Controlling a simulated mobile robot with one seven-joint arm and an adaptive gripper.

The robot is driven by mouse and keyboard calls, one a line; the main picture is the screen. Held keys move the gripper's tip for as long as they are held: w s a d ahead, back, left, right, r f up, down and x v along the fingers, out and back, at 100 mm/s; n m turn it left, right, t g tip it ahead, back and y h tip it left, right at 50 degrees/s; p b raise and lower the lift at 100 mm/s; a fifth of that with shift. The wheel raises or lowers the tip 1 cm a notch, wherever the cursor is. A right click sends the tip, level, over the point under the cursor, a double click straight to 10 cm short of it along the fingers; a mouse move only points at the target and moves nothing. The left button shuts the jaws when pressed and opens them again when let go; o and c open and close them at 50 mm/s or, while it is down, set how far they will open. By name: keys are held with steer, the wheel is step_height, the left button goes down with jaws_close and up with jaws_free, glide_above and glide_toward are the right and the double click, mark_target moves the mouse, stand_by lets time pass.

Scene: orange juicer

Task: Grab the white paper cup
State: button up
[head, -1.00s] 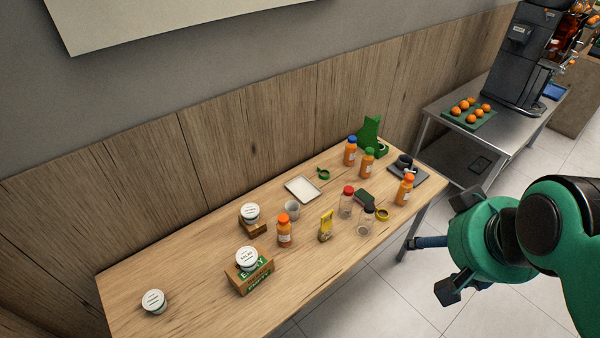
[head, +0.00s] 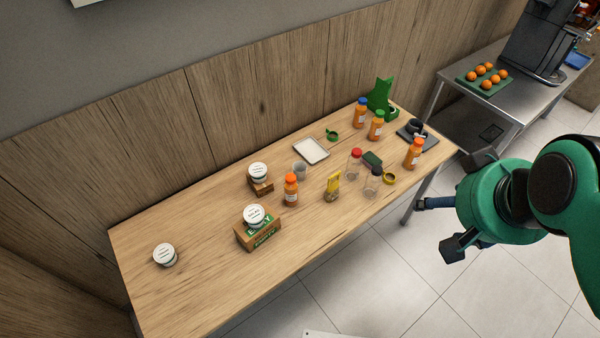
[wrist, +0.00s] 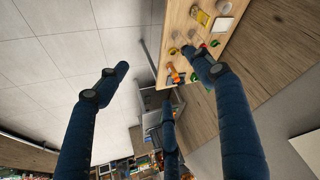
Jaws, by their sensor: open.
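A small whitish-grey cup (head: 300,171) stands upright on the wooden table (head: 200,285), just behind an orange-capped juice bottle (head: 290,190). It looks like the white paper cup. My gripper (head: 437,226) hangs beyond the table's right front edge, over the floor and well apart from the cup. Its dark blue fingers (wrist: 160,80) are spread open with nothing between them.
White lidded tubs (head: 165,255) stand left of the cup, some on boxes (head: 258,236). A white tray (head: 311,151) lies behind it. Several bottles, including a blue-capped one (head: 360,113), crowd the right half. The table's left front is mostly clear.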

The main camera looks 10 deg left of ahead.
steer(key=w+a+f+m+g+b, duration=0.15)
steer(key=w+a, duration=0.25)
steer(key=w, duration=0.6)
steer(key=w+a+f+m+g+p, duration=0.15)
steer(key=w+a, duration=0.35)
steer(key=w, duration=0.5)
steer(key=w+a+f+m+b, duration=0.2)
steer(key=w+a+f, duration=0.15)
steer(key=w, duration=0.65)
steer(key=w+a+f+m+g, duration=0.1)
steer(key=w+a+f, duration=0.4)
steer(key=a+f, duration=0.2)
steer(key=w+a+f+m, duration=0.2)
steer(key=w+a+f, duration=0.3)
steer(key=f, duration=0.7)
steer(key=w+a+f+m+g, duration=0.1)
steer(key=w+a+f, duration=0.5)
steer(key=a+f, duration=0.2)
step_height(320, 180, down, 2)
steer(key=shift+a+f+g+b, duration=0.1)
steer(key=shift+a+g+b, duration=0.2)
steer(key=shift+a+b, duration=0.05)
steer(key=shift+f, duration=0.15)
